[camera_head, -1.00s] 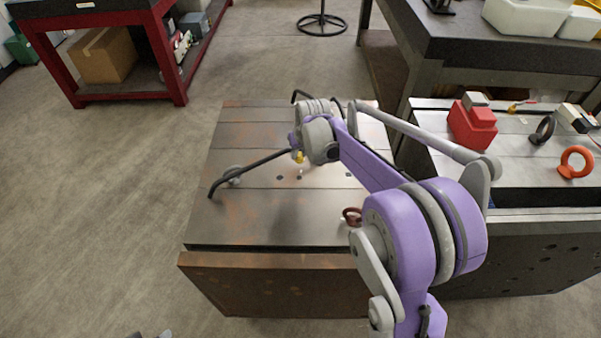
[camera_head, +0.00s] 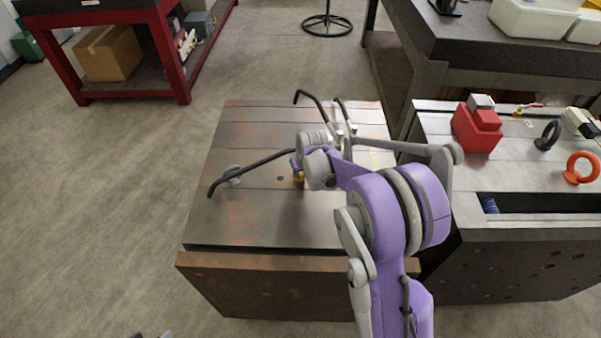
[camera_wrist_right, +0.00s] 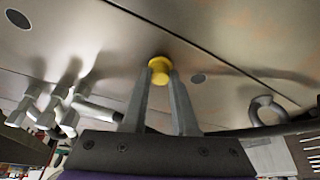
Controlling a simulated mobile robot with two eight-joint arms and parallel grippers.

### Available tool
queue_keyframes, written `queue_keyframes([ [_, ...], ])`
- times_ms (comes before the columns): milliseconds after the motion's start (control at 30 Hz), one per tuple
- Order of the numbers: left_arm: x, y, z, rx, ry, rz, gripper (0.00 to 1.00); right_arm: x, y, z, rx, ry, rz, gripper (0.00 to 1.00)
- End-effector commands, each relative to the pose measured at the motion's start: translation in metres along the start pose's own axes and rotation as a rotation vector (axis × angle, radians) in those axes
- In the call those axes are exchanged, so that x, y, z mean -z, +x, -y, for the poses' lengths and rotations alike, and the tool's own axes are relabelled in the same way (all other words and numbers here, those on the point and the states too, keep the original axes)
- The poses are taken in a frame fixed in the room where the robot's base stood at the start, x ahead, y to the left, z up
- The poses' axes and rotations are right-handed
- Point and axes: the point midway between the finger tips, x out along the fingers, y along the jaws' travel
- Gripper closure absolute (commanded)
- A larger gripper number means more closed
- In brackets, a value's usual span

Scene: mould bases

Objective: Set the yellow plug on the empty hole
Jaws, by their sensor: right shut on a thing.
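The yellow plug (camera_wrist_right: 159,68) is between the fingertips of my right gripper (camera_wrist_right: 160,78) in the right wrist view. The gripper is shut on it. In the head view only a little of the yellow plug (camera_head: 299,176) shows, beside my right wrist, over the middle of the worn steel mould base (camera_head: 260,220). A dark round hole (camera_head: 280,179) shows just left of it. I cannot tell whether the plug touches the plate.
Bent black bars (camera_head: 245,172) stick out around the mould base. A second base on the right carries a red block (camera_head: 476,130), an orange ring (camera_head: 581,168) and a dark ring (camera_head: 547,134). The front left of the worn plate is clear.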

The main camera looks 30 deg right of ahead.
Motion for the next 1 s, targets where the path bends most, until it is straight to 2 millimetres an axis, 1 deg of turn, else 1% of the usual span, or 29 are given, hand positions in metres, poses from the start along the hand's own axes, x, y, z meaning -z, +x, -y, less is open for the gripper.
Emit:
queue_keyframes([
  [333,-0.002,0.003,0.0,0.0,0.0,0.001,0.5,-0.002,0.005,0.0,0.0,0.0,0.0,1.0],
  [367,-0.002,0.003,0.0,0.0,0.0,0.001,0.5,-0.002,0.005,0.0,0.0,0.0,0.0,0.72],
  [500,-0.002,0.002,0.0,0.0,0.0,0.001,0.5,-0.002,0.004,0.0,0.0,0.0,0.0,0.47],
  [533,-0.002,0.002,0.0,0.0,0.0,0.001,0.5,-0.002,0.004,0.0,0.0,0.0,0.0,0.44],
  [833,-0.001,0.001,0.0,0.0,0.0,0.0,0.5,-0.001,0.002,0.0,0.0,0.0,0.0,0.44],
  [933,0.001,-0.001,0.0,0.0,0.0,0.0,0.5,0.0,-0.005,0.0,0.0,0.0,0.0,0.44],
  [1000,0.001,-0.001,0.0,0.0,0.0,-0.001,0.5,0.0,-0.016,0.0,0.0,0.0,0.0,0.44],
])
